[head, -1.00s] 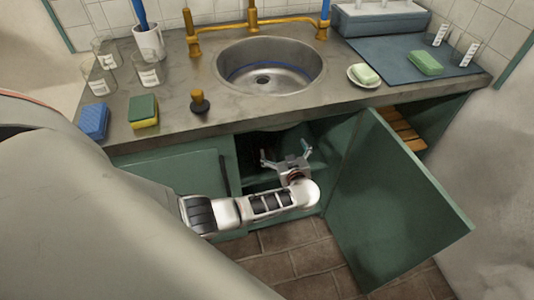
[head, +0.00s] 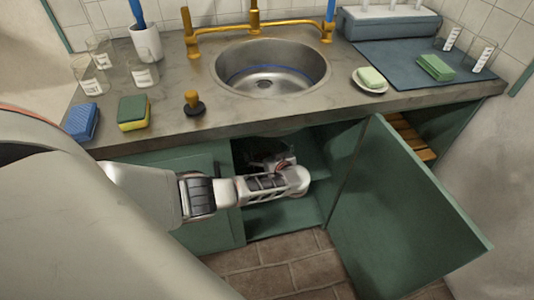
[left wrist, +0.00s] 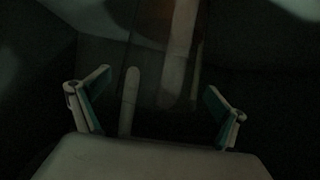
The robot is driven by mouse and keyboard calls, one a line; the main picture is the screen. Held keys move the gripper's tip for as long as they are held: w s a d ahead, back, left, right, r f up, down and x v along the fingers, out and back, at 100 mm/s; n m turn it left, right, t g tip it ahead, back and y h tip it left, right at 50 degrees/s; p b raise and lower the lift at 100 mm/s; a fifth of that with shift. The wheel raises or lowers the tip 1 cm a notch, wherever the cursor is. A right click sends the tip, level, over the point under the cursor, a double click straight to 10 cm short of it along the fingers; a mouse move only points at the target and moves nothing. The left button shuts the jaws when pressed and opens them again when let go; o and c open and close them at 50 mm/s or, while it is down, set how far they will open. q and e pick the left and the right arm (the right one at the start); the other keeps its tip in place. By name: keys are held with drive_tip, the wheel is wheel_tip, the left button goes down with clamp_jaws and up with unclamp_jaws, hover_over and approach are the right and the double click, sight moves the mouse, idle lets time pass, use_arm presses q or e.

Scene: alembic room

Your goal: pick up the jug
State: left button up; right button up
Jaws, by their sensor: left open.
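My left gripper (head: 272,160) reaches into the dark open cabinet under the sink and is partly hidden by the counter edge and shadow. In the left wrist view its two fingers (left wrist: 158,85) stand wide apart with nothing clasped between them. Ahead of them is a dim, see-through upright shape (left wrist: 160,75), which may be the jug. Pale upright bars show in or around it. The picture is too dark to tell its outline or distance. No jug can be made out in the head view. My right gripper is not in view.
The green cabinet door (head: 395,215) stands open to the right of my arm. The counter (head: 235,112) overhangs the opening and holds a sink (head: 270,70), glass beakers, sponges (head: 133,112) and a black-based plunger (head: 194,103). The tiled floor (head: 290,265) below is clear.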

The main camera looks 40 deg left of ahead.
use_arm(q)
drive_tip(key=shift+r, duration=0.15)
drive_tip(key=shift+w, duration=0.1)
drive_tip(key=c, duration=2.2)
drive_tip(key=shift+o, duration=0.2)
drive_tip(key=shift+r, duration=0.1)
